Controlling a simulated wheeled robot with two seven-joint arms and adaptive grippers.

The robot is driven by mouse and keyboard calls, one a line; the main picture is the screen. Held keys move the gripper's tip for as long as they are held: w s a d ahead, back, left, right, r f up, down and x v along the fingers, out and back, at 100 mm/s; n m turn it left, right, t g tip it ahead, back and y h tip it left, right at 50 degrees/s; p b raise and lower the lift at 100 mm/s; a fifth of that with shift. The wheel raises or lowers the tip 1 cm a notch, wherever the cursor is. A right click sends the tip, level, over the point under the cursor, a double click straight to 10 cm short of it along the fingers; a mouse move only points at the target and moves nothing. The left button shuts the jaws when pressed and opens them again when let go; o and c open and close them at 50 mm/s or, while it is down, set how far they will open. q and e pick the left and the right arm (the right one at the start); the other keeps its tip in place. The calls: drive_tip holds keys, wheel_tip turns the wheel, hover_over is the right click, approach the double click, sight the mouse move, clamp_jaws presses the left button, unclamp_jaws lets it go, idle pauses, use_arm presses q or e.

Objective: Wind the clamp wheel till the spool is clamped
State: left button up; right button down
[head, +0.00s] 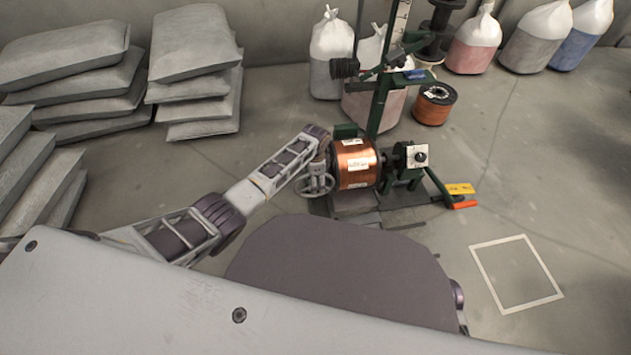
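A copper spool (357,178) with a pale label sits on its side in a green winding stand (408,176). The grey clamp wheel (316,184) is a spoked handwheel at the spool's left side. My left arm reaches in from the left, and its gripper (318,166) is at the wheel's upper part. The fingers are small and partly hidden, so I cannot tell whether they are closed on the rim. Whether the spool is held tight between the stand's ends is not visible. My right gripper is not in view.
Stacks of grey sacks (70,70) stand at the back left. Several filled bags (333,50) line the back wall. Another copper spool (434,104) stands behind the machine. A lever with an orange end (464,205) sticks out right. A white floor square (516,274) is empty.

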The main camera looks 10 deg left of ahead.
use_arm(q)
drive_tip(key=shift+f, duration=0.2)
drive_tip(key=shift+s, duration=0.1)
drive_tip(key=c, duration=1.4)
